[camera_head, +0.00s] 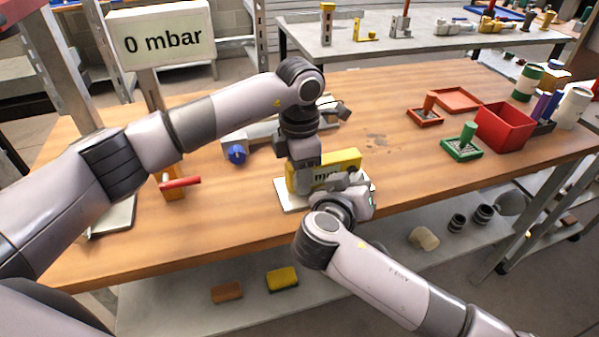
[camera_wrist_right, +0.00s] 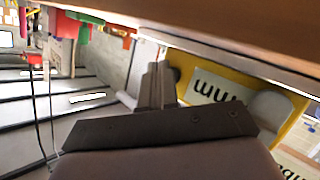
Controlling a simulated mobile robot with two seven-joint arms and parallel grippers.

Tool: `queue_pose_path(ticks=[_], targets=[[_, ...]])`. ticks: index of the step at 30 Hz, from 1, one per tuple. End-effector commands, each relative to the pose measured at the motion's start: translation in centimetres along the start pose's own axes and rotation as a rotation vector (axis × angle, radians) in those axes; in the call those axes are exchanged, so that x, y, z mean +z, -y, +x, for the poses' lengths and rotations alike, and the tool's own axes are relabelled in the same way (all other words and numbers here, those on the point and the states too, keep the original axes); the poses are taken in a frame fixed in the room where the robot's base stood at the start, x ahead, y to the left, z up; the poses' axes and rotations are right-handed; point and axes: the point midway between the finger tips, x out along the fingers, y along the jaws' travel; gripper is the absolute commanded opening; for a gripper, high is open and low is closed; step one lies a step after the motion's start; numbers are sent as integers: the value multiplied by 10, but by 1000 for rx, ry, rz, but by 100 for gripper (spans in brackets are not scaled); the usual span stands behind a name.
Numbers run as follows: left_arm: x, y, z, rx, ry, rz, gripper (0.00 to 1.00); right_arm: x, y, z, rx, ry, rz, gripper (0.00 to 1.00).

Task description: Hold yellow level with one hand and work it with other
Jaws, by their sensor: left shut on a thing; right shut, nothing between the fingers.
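The yellow level (camera_head: 345,160), a block with a pale "mm" label, stands on a white base plate (camera_head: 284,194) near the table's front edge. It also shows in the right wrist view (camera_wrist_right: 222,66), right of the fingers. My left gripper (camera_head: 304,180) reaches down from above and is shut on the level's left part. My right gripper (camera_head: 358,182) is in front of the level's right part and covers some of it. Its fingers (camera_wrist_right: 157,86) are shut together with nothing between them, close beside the level; I cannot tell whether they touch it.
A "0 mbar" sign (camera_head: 162,38) stands at the back left. A blue knob (camera_head: 237,154) and a red-handled valve (camera_head: 180,183) lie to the left. A red bin (camera_head: 505,127) and small trays (camera_head: 461,150) are at the right. The table between is clear.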

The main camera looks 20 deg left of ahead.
Motion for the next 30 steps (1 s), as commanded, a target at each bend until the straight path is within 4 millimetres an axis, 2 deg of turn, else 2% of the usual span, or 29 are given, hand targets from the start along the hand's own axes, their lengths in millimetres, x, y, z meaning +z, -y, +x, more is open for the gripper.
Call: queue_pose_path(ticks=[21, 30], targets=[[0, 0, 0, -1, 0, 2, 5, -2, 2, 3, 1, -1, 1, 0], [0, 1, 0, -1, 0, 2, 5, 3, -3, -4, -1, 0, 2, 0]])
